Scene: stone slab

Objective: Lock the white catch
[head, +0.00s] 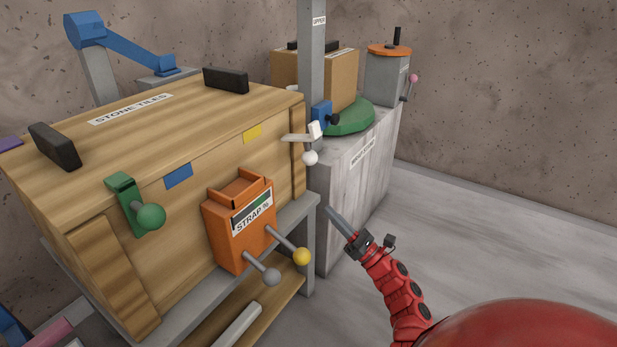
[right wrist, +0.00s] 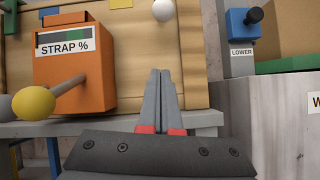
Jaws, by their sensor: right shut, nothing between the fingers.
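The white catch (head: 303,135) is at the right end of the front face of the wooden crate marked STONE TILES (head: 225,108). It has a white lever and a white round knob (head: 310,158) below it. In the right wrist view the white knob (right wrist: 165,10) shows at the top edge, beyond the fingertips. My right gripper (head: 329,210) is shut and empty. It is below and to the right of the knob in the head view, apart from it. In the wrist view its fingers (right wrist: 161,75) lie together. My left gripper is not in view.
An orange box marked STRAP % (head: 225,232) with grey and yellow knobs hangs on the crate front. A green catch (head: 135,205) is at the left. A grey post (head: 311,60) stands beside the white catch. A grey cabinet (head: 350,190) is behind; floor is clear at right.

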